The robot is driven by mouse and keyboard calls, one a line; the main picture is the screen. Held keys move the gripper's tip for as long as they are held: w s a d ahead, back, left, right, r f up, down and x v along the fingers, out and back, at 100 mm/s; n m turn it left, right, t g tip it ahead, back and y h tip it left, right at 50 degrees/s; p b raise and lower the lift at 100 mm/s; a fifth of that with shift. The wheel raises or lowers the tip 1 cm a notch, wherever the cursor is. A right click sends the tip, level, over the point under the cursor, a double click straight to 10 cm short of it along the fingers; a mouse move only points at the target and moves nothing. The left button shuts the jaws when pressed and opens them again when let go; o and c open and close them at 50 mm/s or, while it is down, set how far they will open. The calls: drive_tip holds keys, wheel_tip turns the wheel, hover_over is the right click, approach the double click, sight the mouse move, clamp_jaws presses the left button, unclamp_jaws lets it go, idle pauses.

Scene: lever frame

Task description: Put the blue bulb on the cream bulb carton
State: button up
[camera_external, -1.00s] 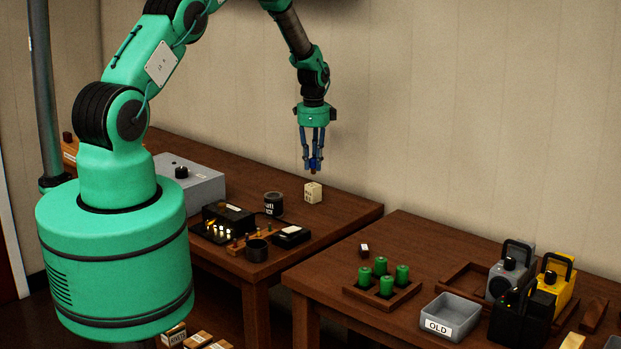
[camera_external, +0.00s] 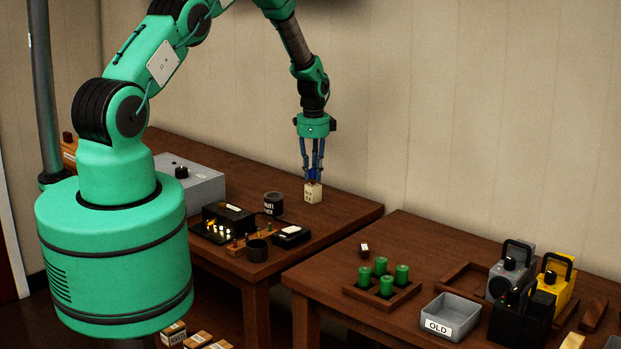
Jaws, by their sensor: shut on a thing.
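The cream bulb carton (camera_external: 313,194) stands on the far right part of the left brown table, with dark lettering on its side. My gripper (camera_external: 313,178) points straight down just above the carton. Its blue fingers are shut on the blue bulb (camera_external: 314,179), a small blue shape between the fingertips. The bulb's lower end is right at the carton's top. I cannot tell whether it touches.
A dark labelled jar (camera_external: 273,203) stands left of the carton. A black box with lit bulbs (camera_external: 226,219), a dark cup (camera_external: 257,250) and a grey box (camera_external: 192,184) are further left. The right table holds green cylinders (camera_external: 383,276) and a grey OLD bin (camera_external: 450,316).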

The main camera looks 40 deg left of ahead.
sight(313, 169)
drive_tip(key=shift+f, duration=0.15)
drive_tip(key=o, duration=0.9)
drive_tip(key=shift+o, duration=0.2)
wheel_tip(313, 169, up, 12)
drive_tip(key=b, duration=0.1)
drive_tip(key=shift+b, duration=0.4)
drive_tip(key=shift+r, duration=0.2)
idle(0.4)
